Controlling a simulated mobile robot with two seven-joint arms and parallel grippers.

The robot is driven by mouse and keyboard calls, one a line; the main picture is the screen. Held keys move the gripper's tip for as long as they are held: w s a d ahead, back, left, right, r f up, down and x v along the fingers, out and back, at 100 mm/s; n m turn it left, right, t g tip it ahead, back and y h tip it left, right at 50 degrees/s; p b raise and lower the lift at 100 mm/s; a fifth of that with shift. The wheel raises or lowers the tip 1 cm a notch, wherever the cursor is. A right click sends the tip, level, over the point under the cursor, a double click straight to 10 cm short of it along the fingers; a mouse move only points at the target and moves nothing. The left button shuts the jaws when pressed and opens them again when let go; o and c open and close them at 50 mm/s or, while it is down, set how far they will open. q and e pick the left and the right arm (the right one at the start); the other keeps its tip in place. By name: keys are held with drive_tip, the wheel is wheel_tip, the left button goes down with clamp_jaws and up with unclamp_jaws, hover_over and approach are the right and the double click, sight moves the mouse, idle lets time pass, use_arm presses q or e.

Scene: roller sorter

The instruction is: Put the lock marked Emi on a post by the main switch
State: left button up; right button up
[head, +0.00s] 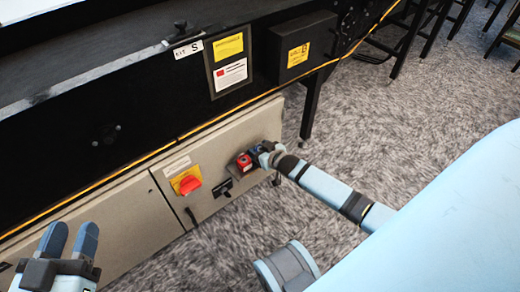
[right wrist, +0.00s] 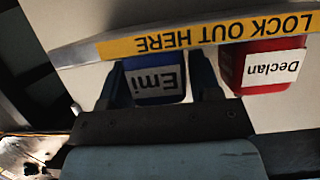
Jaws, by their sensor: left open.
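The blue lock marked Emi (right wrist: 155,82) is upside down in the right wrist view, at the bar with the yellow "LOCK OUT HERE" strip (right wrist: 200,34). My right gripper (right wrist: 160,90) has a finger on each side of it, close against it. Whether its shackle is on a post is hidden behind the bar. In the head view my right gripper (head: 262,153) is at the cabinet front. The main switch (head: 189,184) is a red knob on a yellow plate, left of the locks. My left gripper (head: 71,240) is open and empty at lower left.
A red lock marked Declan (right wrist: 265,68) hangs beside the Emi lock; it also shows in the head view (head: 244,162). The dark conveyor frame (head: 120,110) overhangs the beige cabinet (head: 125,225).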

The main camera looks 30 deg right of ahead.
drive_tip(key=o, duration=0.3)
